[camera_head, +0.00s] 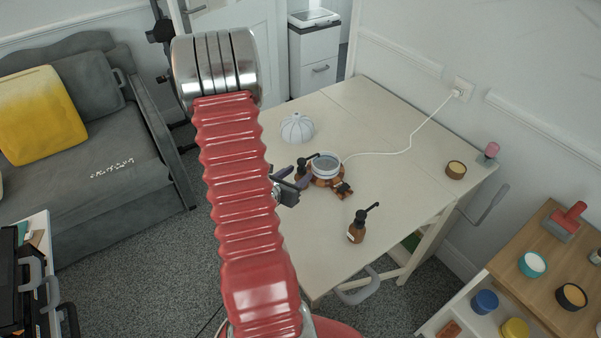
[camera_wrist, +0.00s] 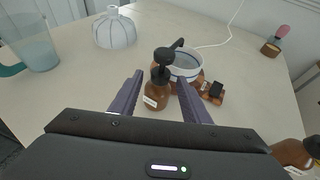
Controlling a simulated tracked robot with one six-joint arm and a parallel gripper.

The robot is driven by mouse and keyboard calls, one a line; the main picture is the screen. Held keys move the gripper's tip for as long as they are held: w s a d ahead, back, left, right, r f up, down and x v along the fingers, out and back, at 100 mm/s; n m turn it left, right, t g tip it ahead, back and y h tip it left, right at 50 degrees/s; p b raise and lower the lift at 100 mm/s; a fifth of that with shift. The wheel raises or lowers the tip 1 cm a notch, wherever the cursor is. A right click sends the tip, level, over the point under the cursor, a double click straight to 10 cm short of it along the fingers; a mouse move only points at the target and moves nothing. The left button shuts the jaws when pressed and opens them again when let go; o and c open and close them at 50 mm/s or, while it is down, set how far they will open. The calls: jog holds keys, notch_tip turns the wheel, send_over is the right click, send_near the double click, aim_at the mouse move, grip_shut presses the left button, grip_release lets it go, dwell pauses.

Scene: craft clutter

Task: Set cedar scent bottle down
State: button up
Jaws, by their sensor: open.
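A brown bottle with a black pump (camera_wrist: 157,97) stands upright on the table, between the fingers of my gripper (camera_wrist: 160,82). The fingers are open, one on each side of it. In the head view its black pump (camera_head: 302,165) shows just beyond my gripper (camera_head: 295,179), and its body is mostly hidden. A second brown pump bottle (camera_head: 356,232) stands nearer the table's front edge; part of it shows in the wrist view (camera_wrist: 293,154). The labels are too small to read, so I cannot tell which bottle is cedar.
A corded white pot (camera_head: 326,166) stands close behind the bottle, with small brown pieces (camera_head: 344,190) beside it. A white ribbed vase (camera_head: 297,128) stands farther back. A glass with a teal handle (camera_wrist: 32,45) is at left. The table's right middle (camera_head: 405,180) is clear.

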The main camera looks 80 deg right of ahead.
jog(key=v, duration=0.4)
jog(key=shift+a+r, duration=0.1)
jog(key=shift+a, duration=0.1)
dwell(0.7)
jog(key=w+a+r+m+g+y, duration=0.2)
jog(key=w+a+r+m, duration=0.3)
jog(key=a+r+m, duration=0.6)
jog(key=w+a+r+m+t+y, duration=0.1)
jog(key=w+a+r+t+y, duration=0.2)
jog(key=a, duration=0.9)
jog(key=w+a+r+m+t+y, duration=0.1)
jog(key=w+a+r+t+y, duration=0.3)
jog(key=a, duration=0.8)
jog(key=w+a+r+m+t+y, duration=0.2)
jog(key=a+r, duration=0.4)
jog(key=a, duration=0.7)
jog(key=shift+w+r+t+y, duration=0.2)
jog(key=shift+w+t+y, duration=0.7)
jog(key=shift+w+y, duration=0.15)
jog(key=shift+s, duration=0.1)
jog(key=shift+c, duration=0.5)
